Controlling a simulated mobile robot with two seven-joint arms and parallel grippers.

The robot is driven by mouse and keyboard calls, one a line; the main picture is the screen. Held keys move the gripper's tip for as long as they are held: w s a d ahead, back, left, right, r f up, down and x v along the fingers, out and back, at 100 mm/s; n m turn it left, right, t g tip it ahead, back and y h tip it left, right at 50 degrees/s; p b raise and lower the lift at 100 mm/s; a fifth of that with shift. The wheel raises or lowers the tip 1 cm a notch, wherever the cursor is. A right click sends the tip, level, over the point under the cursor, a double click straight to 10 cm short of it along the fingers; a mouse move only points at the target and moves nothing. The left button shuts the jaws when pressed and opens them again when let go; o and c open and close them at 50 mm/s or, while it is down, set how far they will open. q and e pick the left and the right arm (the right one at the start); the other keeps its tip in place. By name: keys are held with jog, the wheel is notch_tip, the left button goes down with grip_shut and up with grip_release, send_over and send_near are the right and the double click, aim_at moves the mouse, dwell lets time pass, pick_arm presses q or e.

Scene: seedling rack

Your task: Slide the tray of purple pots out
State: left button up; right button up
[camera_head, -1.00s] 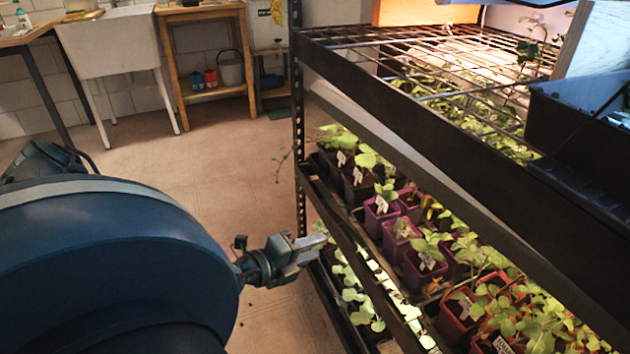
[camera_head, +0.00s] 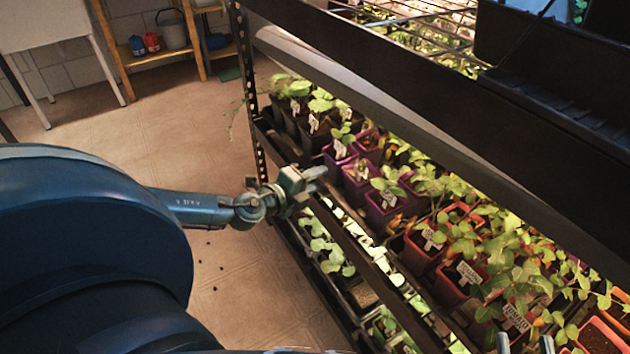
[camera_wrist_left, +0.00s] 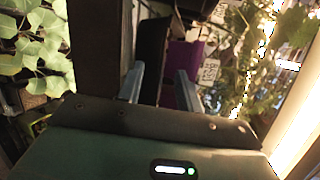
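Purple pots (camera_head: 384,214) with green seedlings and white labels stand in a row on the middle shelf of the rack in the head view. My left gripper (camera_head: 316,181) is at the shelf's front edge, just in front of the purple pots. In the left wrist view its two fingers (camera_wrist_left: 158,88) are apart. A dark upright wall (camera_wrist_left: 152,50), perhaps the tray's edge, shows between and beyond them, with a purple pot (camera_wrist_left: 180,62) behind it. I cannot tell whether the fingers touch the wall. The tray itself is mostly hidden by pots and leaves.
Black pots (camera_head: 314,128) stand left of the purple ones, red-brown pots (camera_head: 424,246) to the right. The rack's dark upper beam (camera_head: 400,95) hangs over the shelf. More seedlings (camera_head: 328,246) are on the lower shelf.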

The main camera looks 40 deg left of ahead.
pick_arm(q)
jog(key=shift+w, duration=0.25)
jog(key=shift+c, duration=0.5)
grip_shut()
